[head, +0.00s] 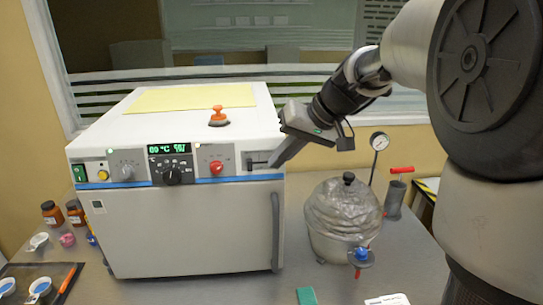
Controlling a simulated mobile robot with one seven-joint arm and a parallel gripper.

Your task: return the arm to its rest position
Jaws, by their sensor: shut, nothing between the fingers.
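My arm reaches in from the right side of the head view. My gripper (277,160) is shut and empty, with its tip in front of the upper right corner of the oven's front panel. The tip is close to a small slot-like part of the panel; I cannot tell whether it touches. The white oven (180,235) stands on the bench with its door shut. Its display is lit green, and a red knob sits right of it.
A vacuum vessel (342,215) with a blue valve and a gauge (379,141) stands right of the oven, below my arm. An orange-handled object (218,117) sits on the oven top. Brown bottles (52,213) and a dark tray (62,292) are at left.

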